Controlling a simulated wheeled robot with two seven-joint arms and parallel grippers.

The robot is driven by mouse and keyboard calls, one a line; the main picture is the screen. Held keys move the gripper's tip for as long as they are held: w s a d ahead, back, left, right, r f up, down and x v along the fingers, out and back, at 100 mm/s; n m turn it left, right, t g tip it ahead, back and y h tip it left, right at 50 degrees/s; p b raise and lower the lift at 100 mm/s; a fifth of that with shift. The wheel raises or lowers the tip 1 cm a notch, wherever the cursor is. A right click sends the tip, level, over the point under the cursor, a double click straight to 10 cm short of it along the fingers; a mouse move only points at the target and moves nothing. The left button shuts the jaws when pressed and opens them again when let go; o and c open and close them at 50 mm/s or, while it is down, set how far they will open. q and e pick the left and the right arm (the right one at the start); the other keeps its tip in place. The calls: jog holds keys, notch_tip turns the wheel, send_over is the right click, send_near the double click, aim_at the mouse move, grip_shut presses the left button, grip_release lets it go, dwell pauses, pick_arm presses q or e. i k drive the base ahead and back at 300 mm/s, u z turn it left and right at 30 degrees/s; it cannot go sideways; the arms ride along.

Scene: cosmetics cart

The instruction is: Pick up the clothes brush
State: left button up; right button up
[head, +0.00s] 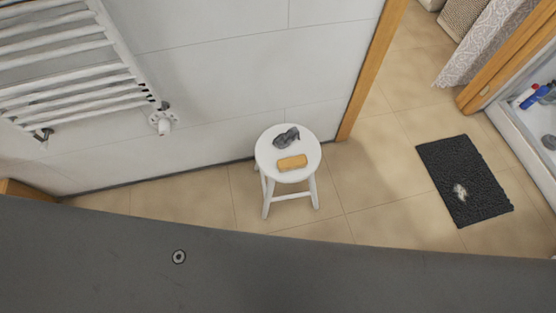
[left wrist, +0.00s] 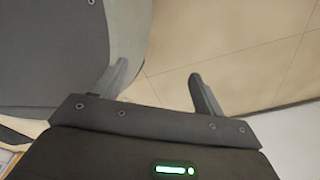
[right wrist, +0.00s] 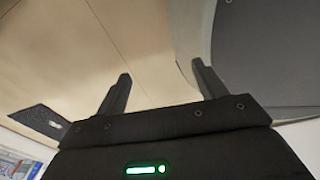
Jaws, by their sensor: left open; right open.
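A yellow-orange block-shaped object (head: 292,162), which looks like the clothes brush, lies on the white round stool (head: 267,150) in the head view. A dark grey crumpled item (head: 286,138) lies just behind it on the same seat. My left gripper (left wrist: 160,82) shows in the left wrist view, open and empty over the tiled floor. My right gripper (right wrist: 160,82) shows in the right wrist view, open and empty. Neither gripper shows in the head view, and the stool shows in neither wrist view.
A white towel radiator (head: 75,65) hangs on the wall at the left. A black mat (head: 465,180) with a small pale item lies on the floor at the right. A shower tray (head: 540,125) with bottles stands at the far right. The floor around the stool is clear.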

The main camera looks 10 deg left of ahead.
aim_at(294, 162)
jog(key=u, duration=2.1)
jog(key=i, duration=1.05)
jog(key=z, duration=3.7)
